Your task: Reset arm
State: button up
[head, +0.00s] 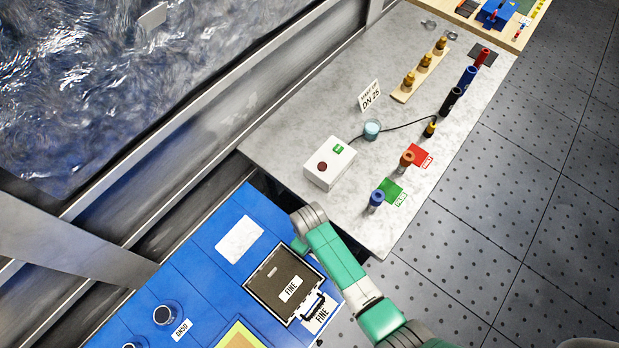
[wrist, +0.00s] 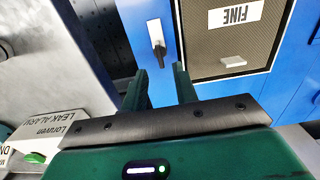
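My arm reaches in from the lower right of the head view. My gripper shows in the wrist view (wrist: 162,80) with its two dark green fingers apart and nothing between them. In the head view the gripper is mostly hidden by my wrist links, near the gap between the blue cabinet (head: 195,262) and the grey table (head: 290,130). The cabinet's dark mesh panel labelled FINE (head: 270,273) lies beside the arm. It also shows in the wrist view (wrist: 215,45), right of the fingers, beside a white plate with a black handle (wrist: 157,45).
A wooden rack (head: 420,75) stands farther back. Tiled floor on the right is clear.

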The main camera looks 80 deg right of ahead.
notch_tip(320, 180, up, 2)
jog(key=shift+r, duration=0.2)
dwell(0.5)
